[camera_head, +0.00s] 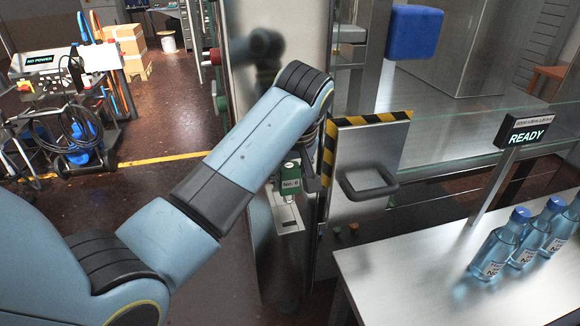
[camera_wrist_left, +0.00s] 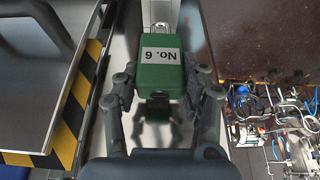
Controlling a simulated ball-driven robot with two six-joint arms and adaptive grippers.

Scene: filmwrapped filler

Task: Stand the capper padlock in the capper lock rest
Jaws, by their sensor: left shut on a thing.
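The capper padlock is a green block with a white "No. 6" label (camera_head: 290,184). My left gripper (camera_head: 300,178) is shut on it, one finger on each side, in front of the metal post. In the left wrist view the padlock (camera_wrist_left: 162,82) sits between the fingers (camera_wrist_left: 165,76), with its label upside down in the picture. A pale metal bracket (camera_head: 288,222), which looks like the capper lock rest, is on the post just below the padlock. I cannot tell whether the two touch. My right gripper is not in view.
A panel with a yellow-black striped edge and a dark handle (camera_head: 369,190) stands close right of the gripper. A steel table (camera_head: 400,265) with blue bottles (camera_head: 500,250) and a READY sign (camera_head: 525,133) is at the right.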

